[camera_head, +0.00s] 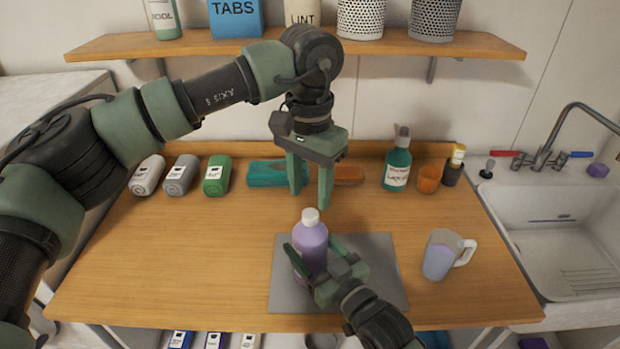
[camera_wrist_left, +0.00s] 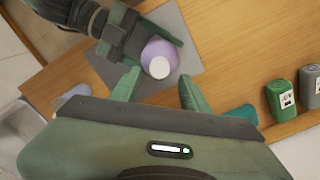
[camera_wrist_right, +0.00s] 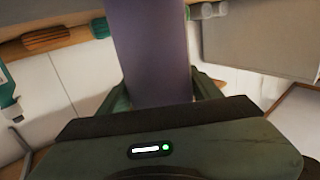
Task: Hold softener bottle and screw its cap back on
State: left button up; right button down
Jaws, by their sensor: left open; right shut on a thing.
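The purple softener bottle (camera_head: 312,250) stands upright over the grey mat (camera_head: 381,262). Its white cap (camera_head: 310,215) sits on top; I cannot tell how tightly. My right gripper (camera_head: 313,247) is shut around the bottle's body from the front right. In the right wrist view the bottle (camera_wrist_right: 153,50) fills the space between the fingers. My left gripper (camera_head: 312,198) points down, open and empty, just above the cap and apart from it. The left wrist view shows the cap (camera_wrist_left: 159,67) near the gap between its fingers.
A measuring jug (camera_head: 437,256) with lilac liquid stands to the right. A shelf (camera_head: 400,46) hangs above. The sink (camera_head: 560,240) is at right. The wood top's left front is clear.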

pick_arm(q)
jog(key=n, duration=0.7)
jog(key=shift+r, duration=0.3)
jog(key=n, duration=0.4)
jog(key=shift+r+n, duration=0.15)
jog(key=shift+n, duration=0.25)
jog(key=n, duration=0.4)
jog(key=shift+r+n, duration=0.15)
jog(key=shift+n, duration=0.25)
jog(key=n, duration=0.4)
jog(key=shift+r+n, duration=0.15)
jog(key=shift+n, duration=0.25)
jog(key=n, duration=0.4)
jog(key=shift+r, duration=0.15)
jog(key=n, duration=0.7)
jog(key=shift+r+n, duration=0.25)
jog(key=shift+n, duration=0.05)
jog(key=n, duration=0.4)
jog(key=shift+r+n, duration=0.1)
jog(key=shift+n, duration=0.2)
jog(key=n, duration=0.5)
jog(key=shift+r+n, duration=0.2)
jog(key=shift+n, duration=0.2)
